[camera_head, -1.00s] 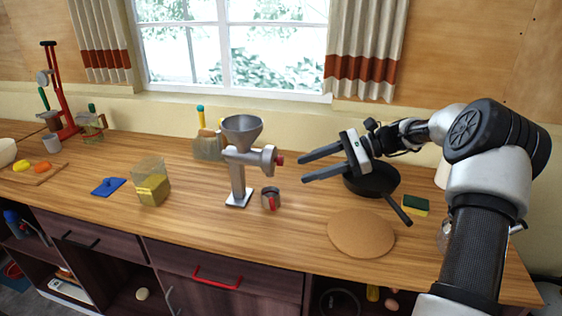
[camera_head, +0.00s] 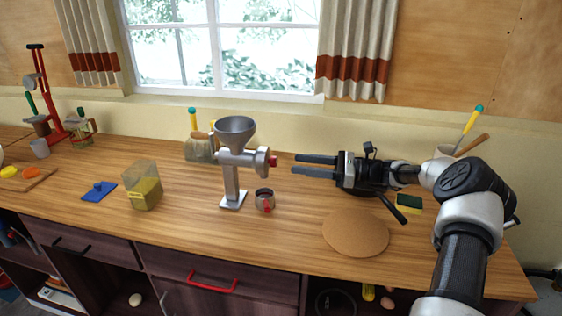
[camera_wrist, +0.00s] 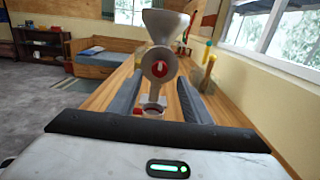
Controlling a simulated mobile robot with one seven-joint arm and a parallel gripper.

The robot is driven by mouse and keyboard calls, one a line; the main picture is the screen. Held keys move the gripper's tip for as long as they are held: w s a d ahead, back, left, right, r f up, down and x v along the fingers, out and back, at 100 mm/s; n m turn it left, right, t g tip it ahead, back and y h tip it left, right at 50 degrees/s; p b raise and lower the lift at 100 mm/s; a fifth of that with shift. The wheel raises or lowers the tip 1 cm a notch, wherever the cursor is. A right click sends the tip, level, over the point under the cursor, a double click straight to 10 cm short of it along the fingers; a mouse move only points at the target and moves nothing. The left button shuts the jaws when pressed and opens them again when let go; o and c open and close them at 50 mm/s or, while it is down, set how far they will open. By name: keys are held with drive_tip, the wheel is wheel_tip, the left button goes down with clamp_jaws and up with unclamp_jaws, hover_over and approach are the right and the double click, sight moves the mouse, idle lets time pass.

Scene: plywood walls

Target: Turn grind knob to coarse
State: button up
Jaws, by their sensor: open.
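The grey metal grinder (camera_head: 232,160) stands upright on the wooden counter, with a funnel hopper on top. Its red grind knob (camera_head: 273,161) is on the right end of the grinder's barrel. In the wrist view the knob (camera_wrist: 159,68) faces the camera as a red disc with a pale bar across it. My gripper (camera_head: 294,164) is open and empty, to the right of the knob and apart from it, its two fingers pointing left toward it. In the wrist view the fingers (camera_wrist: 158,98) lie on either side below the grinder's barrel.
A round cork mat (camera_head: 355,233) lies front right. A black pan is partly hidden behind my gripper. A clear yellow-filled container (camera_head: 143,188) and a blue lid (camera_head: 99,191) are left.

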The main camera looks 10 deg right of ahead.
sight(276, 161)
drive_tip(key=x, duration=0.7)
drive_tip(key=shift+a, duration=0.1)
drive_tip(key=c, duration=1)
